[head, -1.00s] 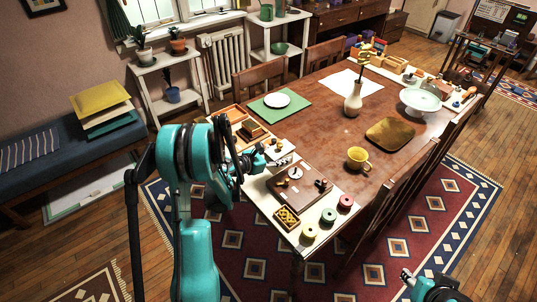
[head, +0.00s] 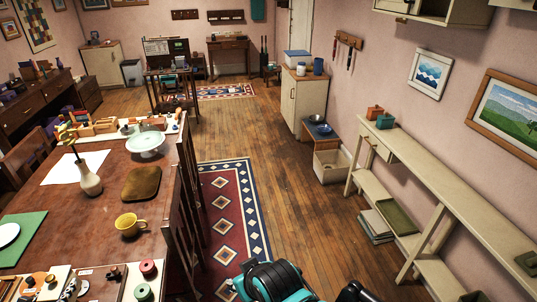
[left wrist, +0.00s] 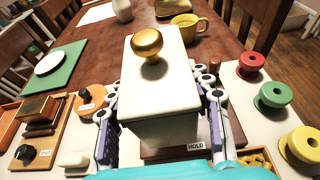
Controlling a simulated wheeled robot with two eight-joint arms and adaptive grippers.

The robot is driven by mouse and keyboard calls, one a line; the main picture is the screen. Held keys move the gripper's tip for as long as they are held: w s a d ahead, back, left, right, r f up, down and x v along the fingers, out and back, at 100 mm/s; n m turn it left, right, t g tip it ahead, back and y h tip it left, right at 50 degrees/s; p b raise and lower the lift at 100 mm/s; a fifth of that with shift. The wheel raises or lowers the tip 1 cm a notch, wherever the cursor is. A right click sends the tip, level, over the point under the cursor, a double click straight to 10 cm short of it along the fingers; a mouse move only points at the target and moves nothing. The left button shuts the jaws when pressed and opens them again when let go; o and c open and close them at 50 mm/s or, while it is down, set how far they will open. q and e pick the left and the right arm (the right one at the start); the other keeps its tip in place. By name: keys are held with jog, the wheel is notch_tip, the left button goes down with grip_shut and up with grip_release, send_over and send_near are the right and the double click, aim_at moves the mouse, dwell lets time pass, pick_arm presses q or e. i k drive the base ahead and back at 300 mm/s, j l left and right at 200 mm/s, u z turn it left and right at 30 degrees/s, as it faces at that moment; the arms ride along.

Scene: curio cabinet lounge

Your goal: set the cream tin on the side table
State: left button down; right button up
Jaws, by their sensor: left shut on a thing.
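The cream tin (left wrist: 158,92) is a cream box with a round brass knob on its lid, large in the left wrist view. My left gripper (left wrist: 158,100) is shut on it, with a finger along each side. The tin is upright over the near end of the dining table; its underside is hidden, so I cannot tell whether it touches what is below. A HOLD label (left wrist: 195,146) shows by its base. Several stands are in the head view; a small wooden one with a blue bowl (head: 320,128) is by the far cabinet. I cannot tell which is the side table. My right gripper is not visible.
The dining table (head: 110,180) holds a yellow mug (head: 129,225), a vase (head: 89,181), a brown tray (head: 141,184) and coloured spools. Chairs (head: 184,215) line its right side. A long cream console (head: 430,180) runs along the right wall. Wooden floor (head: 310,220) between is open.

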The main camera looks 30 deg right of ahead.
aim_at(413, 153)
jog(key=k+z, duration=0.3)
jog(key=k+l+z, duration=0.1)
jog(key=z, duration=0.2)
jog(key=k+z, duration=0.1)
jog(key=z, duration=1.75)
jog(key=i+j+z, duration=0.15)
jog(key=z, duration=0.25)
jog(key=i+j+z, duration=0.1)
jog(key=z, duration=0.3)
jog(key=i+j+z, duration=0.1)
jog(key=j+z, duration=0.35)
jog(key=i+j, duration=0.1)
jog(key=j, duration=0.4)
jog(key=i+j, duration=0.15)
jog(key=j, duration=0.35)
jog(key=i+j, duration=0.1)
jog(key=j, duration=0.4)
jog(key=i+j, duration=0.15)
jog(key=j, duration=0.35)
jog(key=i+j, duration=0.1)
jog(key=j, duration=0.4)
jog(key=i+j, duration=0.15)
jog(key=j, duration=0.35)
jog(key=i+j, duration=0.1)
jog(key=j, duration=0.4)
jog(key=i+j, duration=0.1)
jog(key=j, duration=0.4)
